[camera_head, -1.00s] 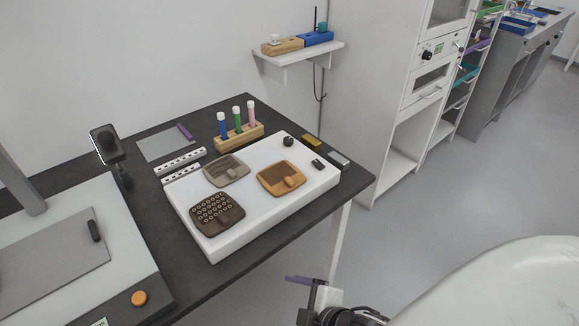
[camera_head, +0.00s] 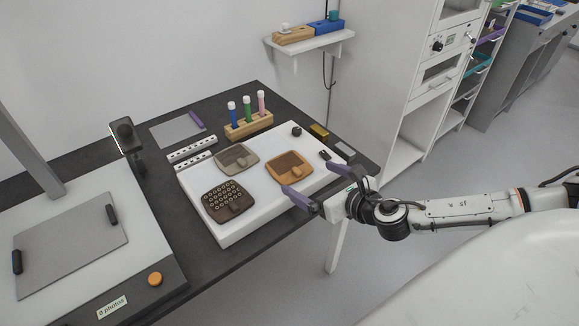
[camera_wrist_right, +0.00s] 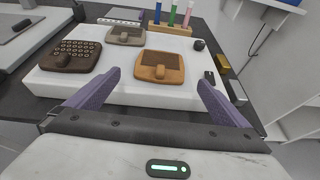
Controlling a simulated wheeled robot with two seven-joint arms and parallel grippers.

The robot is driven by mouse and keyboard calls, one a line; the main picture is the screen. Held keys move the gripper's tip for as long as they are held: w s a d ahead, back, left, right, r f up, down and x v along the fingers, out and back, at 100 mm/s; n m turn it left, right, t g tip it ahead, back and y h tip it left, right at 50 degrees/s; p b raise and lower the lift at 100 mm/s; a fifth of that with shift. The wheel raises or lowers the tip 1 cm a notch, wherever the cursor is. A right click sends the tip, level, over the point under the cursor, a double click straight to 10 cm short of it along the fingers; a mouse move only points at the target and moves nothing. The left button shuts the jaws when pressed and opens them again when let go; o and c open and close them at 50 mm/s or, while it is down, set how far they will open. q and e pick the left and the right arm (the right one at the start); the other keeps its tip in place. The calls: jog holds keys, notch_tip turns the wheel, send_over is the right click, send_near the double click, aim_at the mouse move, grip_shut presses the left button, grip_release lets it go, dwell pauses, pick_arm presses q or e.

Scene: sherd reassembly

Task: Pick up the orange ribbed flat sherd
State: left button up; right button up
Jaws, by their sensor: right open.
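The orange ribbed flat sherd (camera_head: 291,168) lies on the right part of a white slab (camera_head: 240,222) on the dark table. It also shows in the right wrist view (camera_wrist_right: 160,66), with a small raised lump on its near part. My right gripper (camera_head: 325,187) is open and empty at the slab's right front edge, just short of the orange sherd. In the right wrist view its two purple fingers (camera_wrist_right: 155,92) are spread wide, with the sherd ahead between them. My left gripper is not in view.
A dark brown sherd with rings (camera_head: 228,200) and a grey-brown sherd (camera_head: 237,158) share the slab. A rack with colored tubes (camera_head: 248,124) stands behind. Small dark blocks (camera_head: 325,155) lie near the slab's right edge. A phone-like device on a stand (camera_head: 124,138) is at left.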

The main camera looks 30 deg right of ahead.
aim_at(299, 172)
jog(key=shift+x, duration=3.05)
jog(key=shift+s, duration=0.1)
jog(key=c, duration=1.2)
